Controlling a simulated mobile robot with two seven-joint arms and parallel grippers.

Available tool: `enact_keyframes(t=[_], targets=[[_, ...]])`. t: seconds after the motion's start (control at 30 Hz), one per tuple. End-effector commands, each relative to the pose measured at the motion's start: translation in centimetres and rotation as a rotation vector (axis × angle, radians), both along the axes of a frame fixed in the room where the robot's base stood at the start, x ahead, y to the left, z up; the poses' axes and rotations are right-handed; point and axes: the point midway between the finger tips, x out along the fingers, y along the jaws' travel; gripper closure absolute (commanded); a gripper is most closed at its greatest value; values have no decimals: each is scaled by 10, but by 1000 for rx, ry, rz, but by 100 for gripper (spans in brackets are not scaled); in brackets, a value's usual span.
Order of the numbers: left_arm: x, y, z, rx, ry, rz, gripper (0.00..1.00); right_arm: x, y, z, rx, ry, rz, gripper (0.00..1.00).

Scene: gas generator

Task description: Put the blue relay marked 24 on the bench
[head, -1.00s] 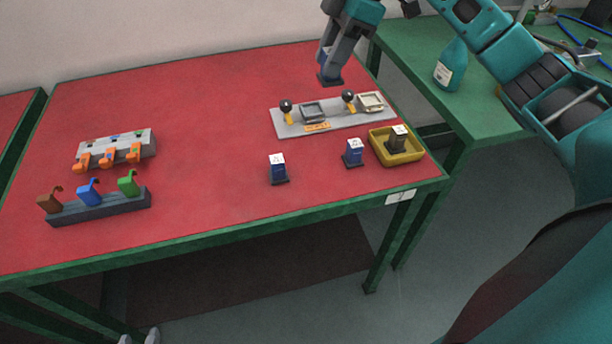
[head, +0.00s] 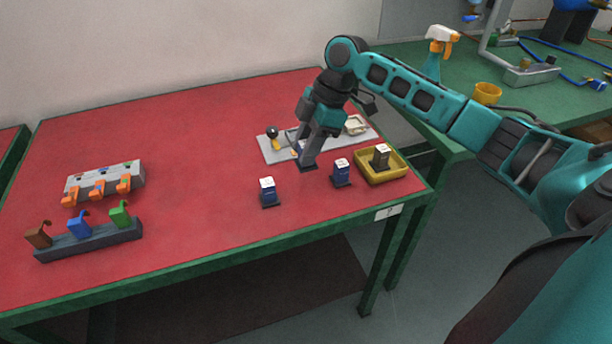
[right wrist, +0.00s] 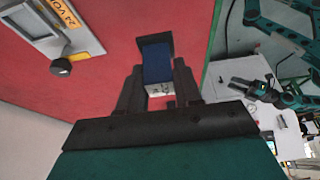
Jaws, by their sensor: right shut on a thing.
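My right gripper (head: 307,158) is shut on a blue relay with a dark base (head: 306,167), low over the red bench (head: 180,130), in front of the grey panel. I cannot tell whether its base touches the bench. In the right wrist view the blue relay (right wrist: 157,66) sits between the fingers; its white label is too small to read surely. Two other blue relays with white tops stand on the bench, one at front centre (head: 268,192) and one (head: 341,173) beside the yellow tray. My left gripper (right wrist: 254,89) appears small in the right wrist view, its jaws unclear.
The yellow tray (head: 402,174) holds a dark relay (head: 381,157). The grey panel (head: 271,153) with knobs lies behind my right gripper. At left are a grey block with orange clips (head: 106,181) and a dark rack (head: 88,241) with coloured pieces. The bench's centre left is clear.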

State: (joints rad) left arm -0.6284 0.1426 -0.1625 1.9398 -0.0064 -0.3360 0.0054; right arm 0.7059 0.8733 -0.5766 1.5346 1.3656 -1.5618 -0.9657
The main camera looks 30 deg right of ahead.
Motion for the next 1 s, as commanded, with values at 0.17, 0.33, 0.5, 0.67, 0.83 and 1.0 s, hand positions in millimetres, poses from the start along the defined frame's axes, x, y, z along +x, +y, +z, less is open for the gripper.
enact_keyframes(t=[0.17, 0.33, 0.5, 0.67, 0.83, 1.0], targets=[[2, 0, -1, -1, -4, 0, 57, 0, 0, -19, 0, -1, 1, 98], [4, -1, -3, -1, -8, -1, 57, 0, 1, -41, 1, 1, -1, 98], [4, -1, -6, -1, -8, -1, 57, 0, 0, -69, 0, 1, 0, 98], [4, -1, -6, -1, -8, -1, 57, 0, 0, -77, 0, -1, 1, 98], [3, -1, -6, -1, -7, -1, 57, 0, 0, -76, 0, -1, 1, 98], [1, -1, -8, -1, -3, -1, 57, 0, 0, -80, 0, -1, 0, 98]])
